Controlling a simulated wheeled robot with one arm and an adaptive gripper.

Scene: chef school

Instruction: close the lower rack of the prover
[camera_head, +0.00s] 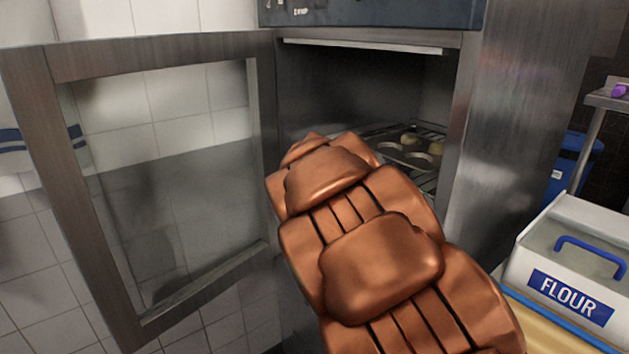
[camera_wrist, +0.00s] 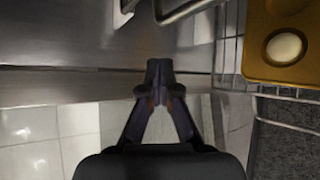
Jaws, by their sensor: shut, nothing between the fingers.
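The prover (camera_head: 515,130) is a steel cabinet. Its glass-windowed door (camera_head: 25,80) stands wide open to the left. Inside, a muffin tin (camera_head: 410,158) with some dough sits on a wire rack (camera_head: 428,182); my copper-coloured arm hides the lower opening. In the wrist view my gripper (camera_wrist: 158,75) is shut and empty, its fingertips close to a steel edge. A wire rack (camera_wrist: 228,50) lies right of the fingertips, apart from them, carrying a golden tray (camera_wrist: 255,62) with a pale dough ball (camera_wrist: 285,47). I cannot tell whether this is the lower rack.
A white flour bin (camera_head: 570,240) with a blue handle stands at the right. A blue bin (camera_head: 575,150) and a steel shelf (camera_head: 607,100) are behind it. White tiles (camera_head: 160,110) cover the wall behind the door.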

